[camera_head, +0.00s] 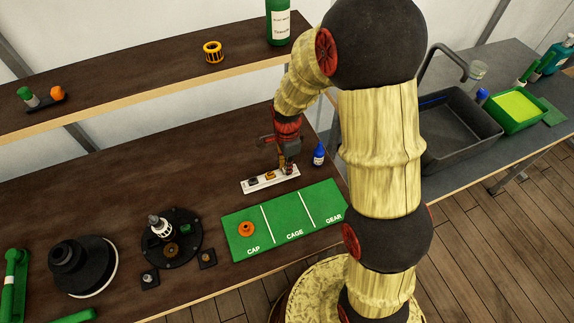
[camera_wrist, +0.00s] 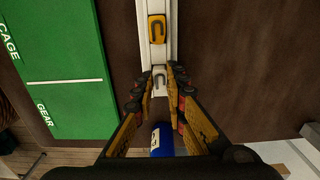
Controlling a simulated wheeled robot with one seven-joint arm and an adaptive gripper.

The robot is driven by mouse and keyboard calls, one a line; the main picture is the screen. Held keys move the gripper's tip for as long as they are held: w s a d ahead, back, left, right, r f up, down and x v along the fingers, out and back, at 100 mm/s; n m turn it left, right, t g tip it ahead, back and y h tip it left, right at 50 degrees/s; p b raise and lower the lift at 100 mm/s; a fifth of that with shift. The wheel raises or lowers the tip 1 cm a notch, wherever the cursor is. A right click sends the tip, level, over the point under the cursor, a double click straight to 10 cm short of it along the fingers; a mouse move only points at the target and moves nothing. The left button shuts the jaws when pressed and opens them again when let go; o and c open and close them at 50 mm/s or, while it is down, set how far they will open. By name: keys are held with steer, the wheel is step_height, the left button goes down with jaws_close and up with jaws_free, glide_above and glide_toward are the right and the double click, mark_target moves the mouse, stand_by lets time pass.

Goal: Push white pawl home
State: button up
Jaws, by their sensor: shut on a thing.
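A white rail (camera_head: 262,184) lies on the dark bench with a black pawl (camera_head: 253,182) and a yellow pawl (camera_head: 270,175) on it. In the wrist view the rail (camera_wrist: 169,28) runs up from between my fingers, with the yellow pawl (camera_wrist: 156,28) farther along. The white pawl (camera_wrist: 160,77) sits at the near end of the rail, between my fingertips. My gripper (camera_wrist: 160,72) is shut on the white pawl; it also shows over the rail's right end in the head view (camera_head: 287,171). How deep the pawl sits is not clear.
A blue bottle (camera_head: 319,155) stands just right of my gripper. A green mat (camera_head: 285,221) marked CAP, CAGE and GEAR lies in front of the rail, with an orange cap (camera_head: 246,229) on it. A black round assembly (camera_head: 184,247) stands to the left. A shelf (camera_head: 150,70) runs behind.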

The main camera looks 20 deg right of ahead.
jaws_close()
steer(key=shift+r+p, duration=1.55)
steer(key=shift+r, duration=0.55)
steer(key=shift+f, duration=0.15)
